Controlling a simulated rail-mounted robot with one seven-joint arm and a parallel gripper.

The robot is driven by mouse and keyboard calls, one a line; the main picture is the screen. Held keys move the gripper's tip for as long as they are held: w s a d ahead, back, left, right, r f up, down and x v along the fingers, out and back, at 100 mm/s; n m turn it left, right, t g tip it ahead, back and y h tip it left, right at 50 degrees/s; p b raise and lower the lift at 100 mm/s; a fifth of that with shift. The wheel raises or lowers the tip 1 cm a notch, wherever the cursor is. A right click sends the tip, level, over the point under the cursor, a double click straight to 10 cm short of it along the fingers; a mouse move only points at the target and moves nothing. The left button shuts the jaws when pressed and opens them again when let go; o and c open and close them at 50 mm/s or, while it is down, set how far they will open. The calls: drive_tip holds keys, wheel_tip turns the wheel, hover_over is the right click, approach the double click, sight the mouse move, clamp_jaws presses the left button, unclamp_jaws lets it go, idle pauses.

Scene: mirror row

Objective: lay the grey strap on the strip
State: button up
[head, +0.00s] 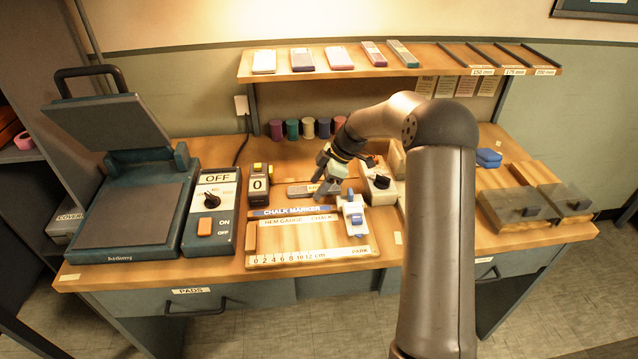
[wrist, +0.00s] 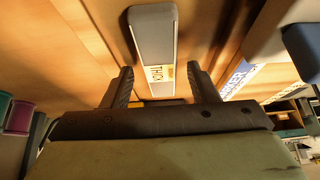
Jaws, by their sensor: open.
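A long grey bar with a pale rim and a small printed label (wrist: 152,40) lies on the wooden bench, and it also shows in the head view (head: 300,190). It is the only long grey piece near my gripper, and I cannot tell whether it is the strap, the strip, or one on the other. My gripper (wrist: 159,75) is open and empty, with one finger on each side of the bar's labelled end. In the head view my gripper (head: 326,180) is low over the bench at the bar's right end and hides part of it. Contact is not clear.
A counter showing 0 (head: 258,184) stands left of the bar, and a knob box (head: 378,185) stands right. A chalk-gauge board (head: 310,240) with a white-and-blue slider (head: 352,214) lies in front. Several coloured spools (head: 308,128) stand behind, under a shelf (head: 400,70).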

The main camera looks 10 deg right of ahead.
drive_tip(key=w+b+v, duration=0.1)
drive_tip(key=v, duration=1.1)
drive_tip(key=s+a+r+m+h, duration=0.1)
drive_tip(key=s+a+m+h, duration=0.2)
drive_tip(key=s, duration=0.7)
drive_tip(key=s+a+r+m+h, duration=0.15)
drive_tip(key=s+a+m, duration=0.3)
drive_tip(key=s, duration=0.45)
drive_tip(key=s+f+m, duration=0.2)
drive_tip(key=s+m, duration=0.2)
drive_tip(key=s, duration=0.6)
drive_tip(key=s+d+f+m+h, duration=0.1)
drive_tip(key=s+m, duration=0.4)
drive_tip(key=s, duration=0.5)
drive_tip(key=shift+s+f, duration=0.2)
drive_tip(key=shift+f, duration=0.3)
